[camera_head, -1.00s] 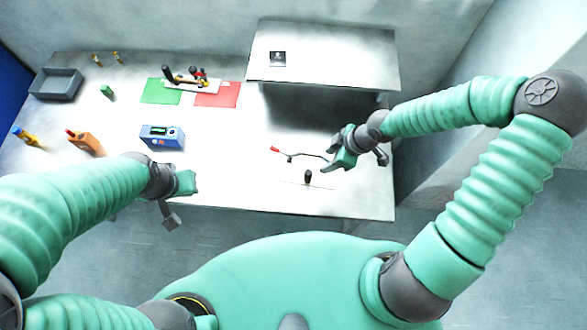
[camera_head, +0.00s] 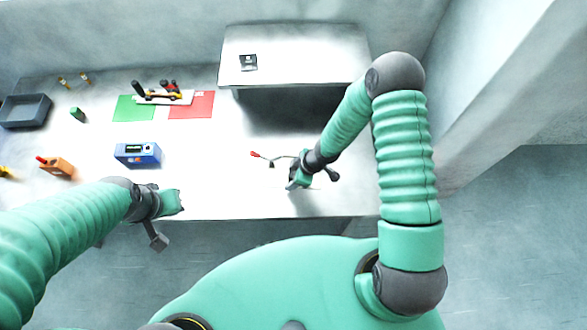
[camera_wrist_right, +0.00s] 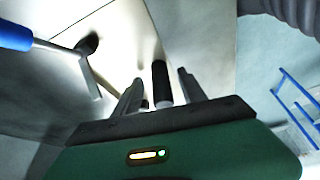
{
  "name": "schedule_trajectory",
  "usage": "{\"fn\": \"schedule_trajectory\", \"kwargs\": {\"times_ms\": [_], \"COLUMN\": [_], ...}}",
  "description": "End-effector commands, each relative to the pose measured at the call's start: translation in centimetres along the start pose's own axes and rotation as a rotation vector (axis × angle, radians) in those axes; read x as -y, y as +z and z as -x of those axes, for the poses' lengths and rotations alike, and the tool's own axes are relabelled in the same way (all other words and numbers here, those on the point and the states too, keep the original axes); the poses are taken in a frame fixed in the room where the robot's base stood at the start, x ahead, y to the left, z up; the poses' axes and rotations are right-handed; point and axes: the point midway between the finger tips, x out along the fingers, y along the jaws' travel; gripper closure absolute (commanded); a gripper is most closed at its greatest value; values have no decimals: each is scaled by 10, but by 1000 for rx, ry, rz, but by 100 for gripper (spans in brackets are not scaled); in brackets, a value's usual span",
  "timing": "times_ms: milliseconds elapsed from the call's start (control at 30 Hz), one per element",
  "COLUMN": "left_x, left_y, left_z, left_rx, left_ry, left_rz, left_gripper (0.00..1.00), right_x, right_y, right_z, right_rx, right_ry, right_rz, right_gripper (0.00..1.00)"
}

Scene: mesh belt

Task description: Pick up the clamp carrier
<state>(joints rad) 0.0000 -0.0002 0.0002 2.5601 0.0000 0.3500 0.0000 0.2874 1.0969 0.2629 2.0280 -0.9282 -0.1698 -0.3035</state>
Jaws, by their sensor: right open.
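In the head view my right gripper (camera_head: 293,183) is low over the table's front right part. In the right wrist view its jaws (camera_wrist_right: 160,79) are open, with a black handle (camera_wrist_right: 160,78) showing between the two fingers; I cannot tell whether they touch it. The handle seems to belong to the clamp carrier, mostly hidden behind the gripper in the head view.
A fixture (camera_head: 165,97) sits across green and red mats. A raised white platform (camera_head: 300,60) is behind the right gripper.

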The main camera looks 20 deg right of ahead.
Motion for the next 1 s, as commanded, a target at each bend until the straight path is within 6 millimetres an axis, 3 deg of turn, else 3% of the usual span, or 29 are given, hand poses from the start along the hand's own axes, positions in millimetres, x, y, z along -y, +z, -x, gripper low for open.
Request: {"fn": "schedule_trajectory", "kwargs": {"times_ms": [133, 500, 1000], "left_x": [0, 0, 0], "left_y": [0, 0, 0], "left_z": [0, 0, 0], "left_rx": [0, 0, 0], "left_ry": [0, 0, 0], "left_rz": [0, 0, 0], "left_gripper": [100, 100, 100], "right_x": [0, 0, 0], "right_y": [0, -1, 0], "right_z": [0, 1, 1], "right_rx": [-1, -1, -1], "right_ry": [1, 1, 1], "right_rz": [1, 1, 1], "right_gripper": [52, 100, 100]}}
